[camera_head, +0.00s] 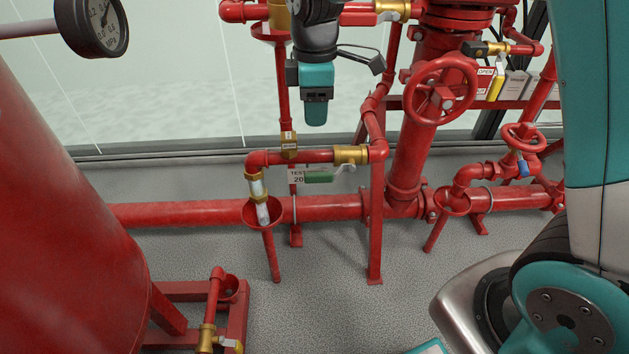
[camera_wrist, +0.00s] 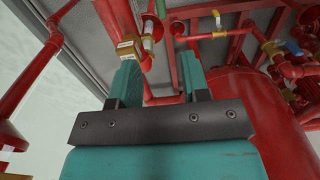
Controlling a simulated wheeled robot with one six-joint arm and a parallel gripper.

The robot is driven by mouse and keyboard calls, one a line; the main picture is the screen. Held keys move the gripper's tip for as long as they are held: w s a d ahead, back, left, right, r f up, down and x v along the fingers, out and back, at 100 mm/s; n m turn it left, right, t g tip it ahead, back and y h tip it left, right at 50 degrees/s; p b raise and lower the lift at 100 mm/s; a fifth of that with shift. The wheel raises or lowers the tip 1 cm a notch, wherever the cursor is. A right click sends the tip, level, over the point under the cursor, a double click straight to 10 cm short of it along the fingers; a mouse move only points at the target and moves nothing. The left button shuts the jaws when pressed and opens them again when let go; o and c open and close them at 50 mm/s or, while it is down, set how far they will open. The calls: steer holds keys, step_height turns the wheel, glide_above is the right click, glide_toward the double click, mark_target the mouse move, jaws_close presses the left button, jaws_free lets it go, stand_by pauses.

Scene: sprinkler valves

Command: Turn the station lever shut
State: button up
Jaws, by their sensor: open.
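A green lever handle (camera_head: 319,179) sits beside a brass valve (camera_head: 351,154) on a red horizontal pipe, next to a partly hidden sign reading "TEST". It lies roughly level, below the pipe. My gripper (camera_head: 316,118) hangs above and behind this pipe in the head view, apart from the lever. In the wrist view my gripper (camera_wrist: 160,65) shows two teal fingers spread apart, with nothing held between them.
A clear sight glass (camera_head: 258,190) drops into a red funnel left of the valve. A red handwheel (camera_head: 440,90) stands on the right. A large red tank (camera_head: 60,230) fills the left. A vertical pipe with a brass fitting (camera_head: 289,142) stands near my gripper. Grey floor is open below.

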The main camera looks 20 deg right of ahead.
mark_target(315, 173)
step_height(315, 173, down, 16)
steer(key=b, duration=0.4)
jaws_close()
